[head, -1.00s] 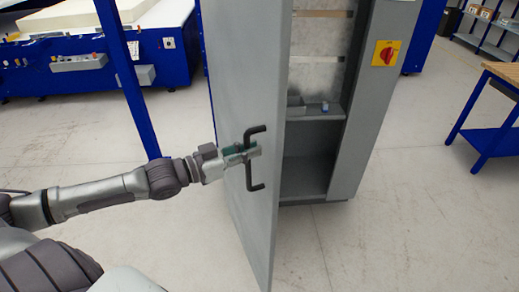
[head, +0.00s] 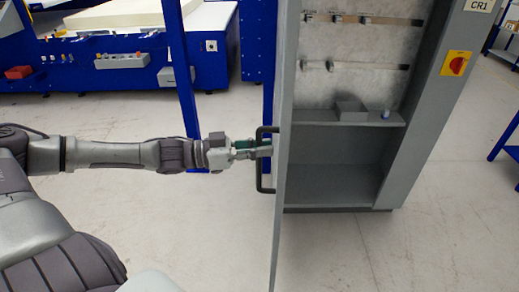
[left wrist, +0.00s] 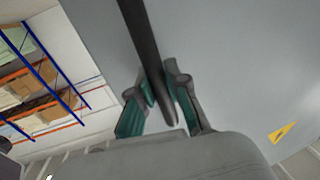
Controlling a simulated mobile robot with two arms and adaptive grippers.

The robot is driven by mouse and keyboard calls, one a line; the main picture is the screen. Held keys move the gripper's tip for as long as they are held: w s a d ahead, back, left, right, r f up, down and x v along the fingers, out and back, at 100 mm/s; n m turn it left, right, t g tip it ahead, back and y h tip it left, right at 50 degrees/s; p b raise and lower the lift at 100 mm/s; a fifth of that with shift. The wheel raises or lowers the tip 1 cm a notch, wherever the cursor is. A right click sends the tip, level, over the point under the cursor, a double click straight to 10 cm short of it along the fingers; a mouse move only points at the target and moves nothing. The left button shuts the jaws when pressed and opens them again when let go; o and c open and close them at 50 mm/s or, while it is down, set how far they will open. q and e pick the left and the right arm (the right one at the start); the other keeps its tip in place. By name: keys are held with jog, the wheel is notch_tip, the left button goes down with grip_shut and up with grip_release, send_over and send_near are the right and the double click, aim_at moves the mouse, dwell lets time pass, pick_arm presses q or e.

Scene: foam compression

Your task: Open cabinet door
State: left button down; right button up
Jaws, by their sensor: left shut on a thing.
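The grey cabinet (head: 432,120) stands right of centre in the head view with its inside showing. Its door (head: 283,140) stands swung open and is seen nearly edge-on. The dark door handle (head: 262,182) is on the left face of the door. My left gripper (head: 262,147) is shut on the handle, reaching in from the left. In the left wrist view the handle bar (left wrist: 140,40) runs between the two fingers (left wrist: 162,100), with the grey door face behind it. My right gripper is not in view.
Inside the cabinet, a shelf (head: 345,119) carries a grey box (head: 350,108) and a small blue-topped item. A red rotary switch (head: 456,64) is on the cabinet's front frame. A blue machine (head: 130,62) and blue posts stand behind. The floor (head: 180,225) in front is clear.

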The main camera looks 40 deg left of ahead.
pick_arm(q)
jog(key=shift+d, duration=0.15)
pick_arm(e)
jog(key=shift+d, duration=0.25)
pick_arm(q)
jog(key=c, duration=1.1)
grip_release()
jog(key=shift+c, duration=0.2)
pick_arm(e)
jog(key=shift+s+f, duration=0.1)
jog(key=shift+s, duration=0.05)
pick_arm(q)
jog(key=shift+s, duration=0.1)
jog(key=v, duration=1.2)
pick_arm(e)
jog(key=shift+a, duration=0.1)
